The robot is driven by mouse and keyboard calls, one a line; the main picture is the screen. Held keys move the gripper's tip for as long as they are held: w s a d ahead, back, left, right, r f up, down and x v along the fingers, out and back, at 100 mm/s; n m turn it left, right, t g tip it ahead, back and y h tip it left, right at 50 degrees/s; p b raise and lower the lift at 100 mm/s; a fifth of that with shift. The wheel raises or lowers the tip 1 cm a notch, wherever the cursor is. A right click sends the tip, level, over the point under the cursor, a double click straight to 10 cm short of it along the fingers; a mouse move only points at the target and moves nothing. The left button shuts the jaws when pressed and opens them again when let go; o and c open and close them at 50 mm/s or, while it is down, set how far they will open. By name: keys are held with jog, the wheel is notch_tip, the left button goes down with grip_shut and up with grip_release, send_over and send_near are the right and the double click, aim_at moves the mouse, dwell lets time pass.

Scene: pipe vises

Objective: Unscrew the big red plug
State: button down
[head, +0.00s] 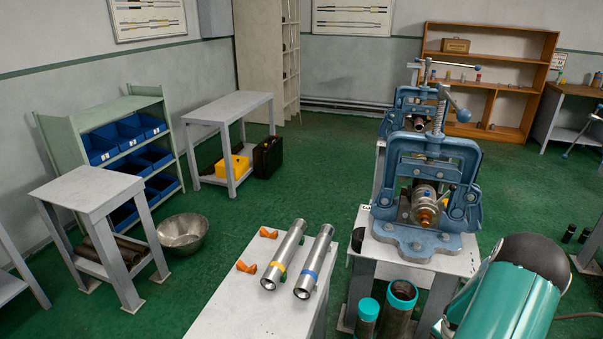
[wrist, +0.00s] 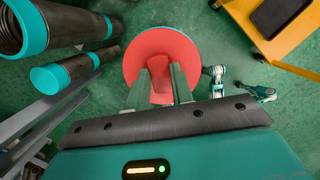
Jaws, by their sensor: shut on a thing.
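The big red plug (wrist: 147,53) is a round red disc in the upper middle of the wrist view, with a raised red part at its centre. My gripper (wrist: 161,78) reaches over the disc from below in the picture. Its two fingers are shut on this raised part, one on each side. What the plug is fitted into is hidden beneath it. In the head view, neither the red plug nor my gripper's fingers show; only my teal arm is at the lower right.
A yellow cart (wrist: 275,32) is at upper right. In the head view, a blue vise (head: 428,170) stands left of my arm, beside a bench (head: 235,310) holding two steel tubes.

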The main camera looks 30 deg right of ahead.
jog(key=c, duration=1.3)
grip_release()
jog(key=shift+r, duration=1.1)
